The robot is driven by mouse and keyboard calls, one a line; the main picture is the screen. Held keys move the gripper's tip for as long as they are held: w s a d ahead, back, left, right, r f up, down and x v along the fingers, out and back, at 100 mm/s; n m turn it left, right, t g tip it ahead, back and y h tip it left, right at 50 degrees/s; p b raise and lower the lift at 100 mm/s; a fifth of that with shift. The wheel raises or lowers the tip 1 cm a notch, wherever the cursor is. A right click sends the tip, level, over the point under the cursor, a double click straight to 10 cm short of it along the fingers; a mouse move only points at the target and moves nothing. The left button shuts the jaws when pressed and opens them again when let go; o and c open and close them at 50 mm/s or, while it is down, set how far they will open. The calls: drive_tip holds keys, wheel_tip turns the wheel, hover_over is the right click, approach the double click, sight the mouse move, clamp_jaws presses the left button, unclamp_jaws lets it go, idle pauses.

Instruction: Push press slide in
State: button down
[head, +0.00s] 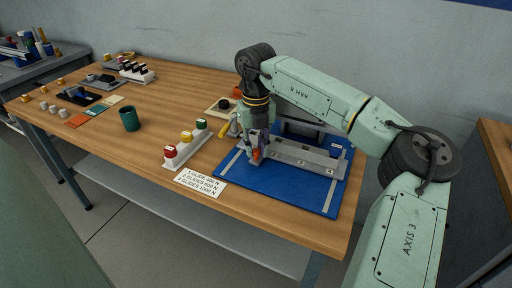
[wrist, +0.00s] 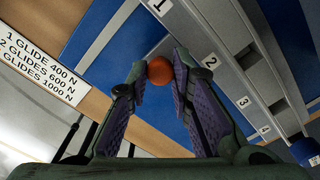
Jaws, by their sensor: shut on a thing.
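The press (head: 305,158) is a grey rail-like fixture on a blue mat (head: 270,190) near the table's right end. In the wrist view its grey rail (wrist: 215,50) carries the number labels 1 to 4. An orange ball knob (wrist: 160,70) sits between my fingertips, near label 1; a small patch of the orange knob (head: 256,154) also shows in the head view. My gripper (head: 257,152) points down at the left end of the press and is shut on this knob. How the knob joins the slide is hidden.
A white rack with red, yellow and green capped pieces (head: 186,146) stands left of the mat. A card (head: 201,184) listing glides and newtons lies in front. A dark green cup (head: 129,118) and small parts stand farther left. A yellow curved object (head: 233,127) is close behind my gripper.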

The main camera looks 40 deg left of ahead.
drive_tip(key=shift+s, duration=0.2)
drive_tip(key=c, duration=1.4)
unclamp_jaws()
wheel_tip(320, 180, up, 12)
drive_tip(key=shift+r, duration=0.1)
